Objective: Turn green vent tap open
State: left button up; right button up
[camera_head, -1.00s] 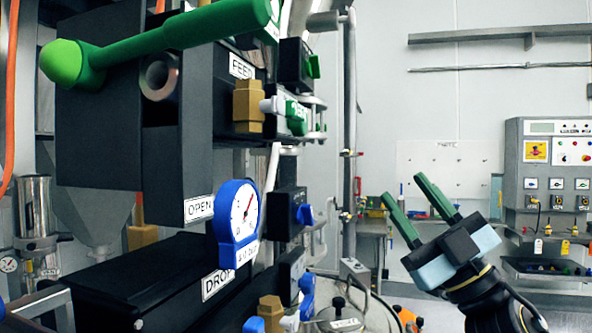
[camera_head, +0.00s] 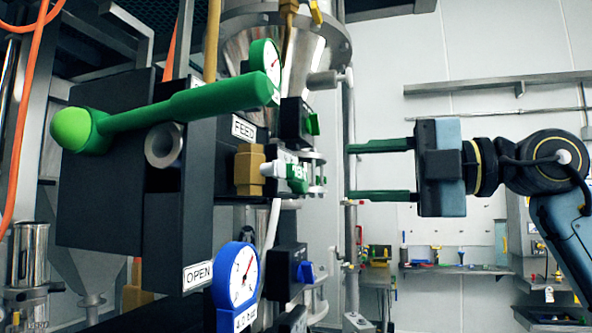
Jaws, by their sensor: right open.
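The green vent tap (camera_head: 297,177) is the small green handle with white lettering beside a brass fitting (camera_head: 249,170), in the middle of the panel. The lettering is too small to read surely. My right gripper (camera_head: 350,172) comes in from the right and lies level, its two green fingers pointing left. It is open and empty. The tap is at about the height of the gap between the fingers, and a clear space separates them in the picture. How far apart they are in depth I cannot tell. My left gripper is not in view.
A large green lever (camera_head: 180,108) juts out at the left. A green gauge (camera_head: 266,62) is above and a blue gauge (camera_head: 237,276) below. A vertical steel pipe (camera_head: 350,235) stands by my right fingertips. A workbench (camera_head: 455,267) is behind.

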aim_at(301, 173)
jog(key=p+x, duration=0.1)
jog(key=x, duration=0.8)
jog(key=shift+w+a, duration=0.1)
jog(key=shift+a, duration=0.25)
jog(key=shift+c, duration=0.3)
grip_shut()
